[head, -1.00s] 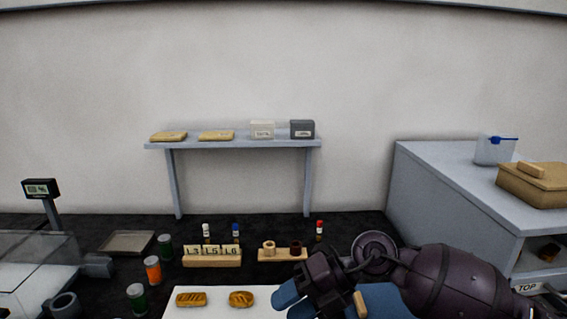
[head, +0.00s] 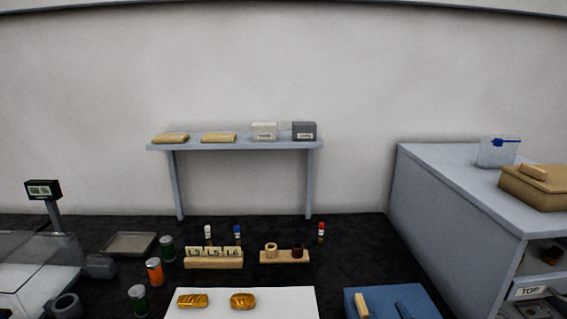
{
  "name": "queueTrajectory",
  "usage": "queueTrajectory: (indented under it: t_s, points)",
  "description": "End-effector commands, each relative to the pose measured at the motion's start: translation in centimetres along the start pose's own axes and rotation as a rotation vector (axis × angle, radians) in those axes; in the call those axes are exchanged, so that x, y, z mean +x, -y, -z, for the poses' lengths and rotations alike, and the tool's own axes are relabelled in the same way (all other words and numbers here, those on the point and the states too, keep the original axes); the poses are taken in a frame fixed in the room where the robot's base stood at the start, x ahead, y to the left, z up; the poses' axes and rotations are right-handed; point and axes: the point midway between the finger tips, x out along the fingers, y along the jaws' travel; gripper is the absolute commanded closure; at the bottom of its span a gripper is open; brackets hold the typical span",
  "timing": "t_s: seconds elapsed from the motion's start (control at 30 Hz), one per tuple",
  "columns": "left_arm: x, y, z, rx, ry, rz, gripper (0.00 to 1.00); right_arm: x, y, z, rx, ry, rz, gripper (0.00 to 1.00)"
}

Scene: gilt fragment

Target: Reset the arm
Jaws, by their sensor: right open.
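My left gripper is not in view.
A white board (head: 275,305) with two gold pieces (head: 193,301) lies front centre. A wooden stick (head: 361,305) lies on the blue mat. Behind are a labelled block rack (head: 213,264), a wooden holder (head: 284,257) and small bottles. Cans stand left; a grey cabinet (head: 460,195) stands right.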

Motion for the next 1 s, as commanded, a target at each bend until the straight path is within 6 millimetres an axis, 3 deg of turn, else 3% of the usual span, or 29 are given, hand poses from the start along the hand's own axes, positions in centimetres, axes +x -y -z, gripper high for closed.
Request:
queueTrajectory:
  t_s: [0.03,0.2,0.4,0.7,1.0]
  points:
    - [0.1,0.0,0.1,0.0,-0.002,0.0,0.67,-1.4,-0.5,-2.4,0.041,0.117,-0.019,0.58]
    - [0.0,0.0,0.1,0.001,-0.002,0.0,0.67,-7.1,-1.2,-9.6,0.148,0.504,-0.037,0.58]
    - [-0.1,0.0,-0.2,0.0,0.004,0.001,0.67,-14.1,-0.7,-14.6,0.235,0.846,0.004,0.58]
    - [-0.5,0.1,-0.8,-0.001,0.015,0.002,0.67,-21.0,0.3,-17.3,0.308,1.125,0.079,0.58]
    - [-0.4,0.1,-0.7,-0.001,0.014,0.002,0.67,-25.7,1.2,-18.2,0.357,1.295,0.147,0.58]
